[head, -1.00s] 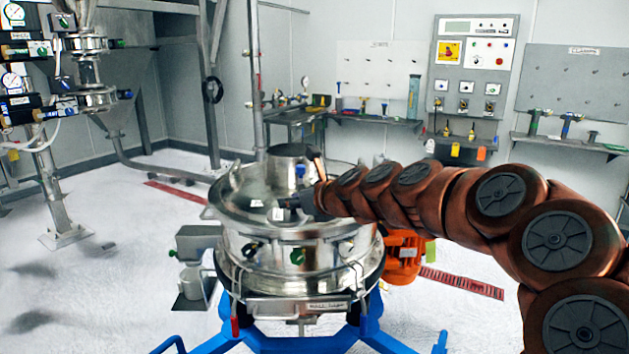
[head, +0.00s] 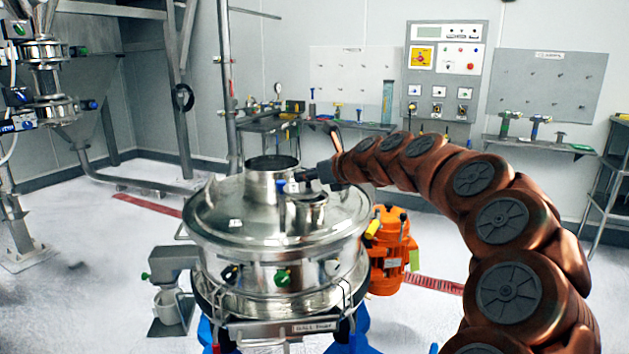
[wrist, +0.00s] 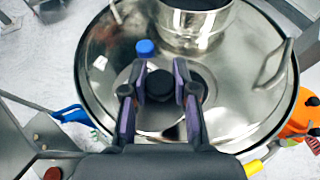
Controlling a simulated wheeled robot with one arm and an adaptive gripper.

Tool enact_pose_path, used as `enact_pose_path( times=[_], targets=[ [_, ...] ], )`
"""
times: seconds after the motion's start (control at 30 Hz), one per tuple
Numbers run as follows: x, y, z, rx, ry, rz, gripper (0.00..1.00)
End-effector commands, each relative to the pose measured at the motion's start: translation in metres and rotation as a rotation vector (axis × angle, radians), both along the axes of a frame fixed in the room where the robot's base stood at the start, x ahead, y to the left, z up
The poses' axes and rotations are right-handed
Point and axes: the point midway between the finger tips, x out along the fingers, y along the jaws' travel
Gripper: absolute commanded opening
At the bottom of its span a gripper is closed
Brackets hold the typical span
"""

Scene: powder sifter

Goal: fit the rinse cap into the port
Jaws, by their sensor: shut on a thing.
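My gripper (head: 312,178) is low over the sifter's steel lid (head: 230,215). In the wrist view, its two purple-lined fingers (wrist: 159,95) are shut on a round black piece, apparently the rinse cap (wrist: 160,84). A short steel port (head: 308,212) with an open-looking top rises from the lid, just below the gripper in the head view. The cap is not clear in the head view, and I cannot tell whether it touches the port. In the wrist view, the cap and fingers hide what lies directly under them. A blue knob (head: 281,187) is beside the port.
A wide steel inlet collar (head: 272,172) stands on the lid behind the port. A lid handle (wrist: 272,66) is to the right in the wrist view. An orange motor (head: 391,250) is at the sifter's right. Wall benches and a control panel (head: 445,75) are farther back.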

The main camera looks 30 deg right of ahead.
Motion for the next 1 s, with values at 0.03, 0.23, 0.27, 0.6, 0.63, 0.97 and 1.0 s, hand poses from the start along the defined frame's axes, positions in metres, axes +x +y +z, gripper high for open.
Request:
enact_pose_path(
  times=[0.03,0.23,0.27,0.6,0.63,0.97,1.0],
  targets=[
    [0.006,-0.007,0.001,0.0,-0.001,-0.003,0.0],
    [0.025,-0.028,-0.003,0.001,0.001,0.0,0.0],
    [0.027,-0.03,-0.003,0.001,0.0,0.0,0.0],
    [0.038,-0.044,-0.008,-0.001,0.002,0.001,0.0],
    [0.038,-0.044,-0.009,0.0,0.002,0.001,0.0],
    [0.038,-0.043,-0.04,0.002,0.002,0.003,0.0],
    [0.038,-0.043,-0.041,-0.001,0.002,0.002,0.0]
  ],
)
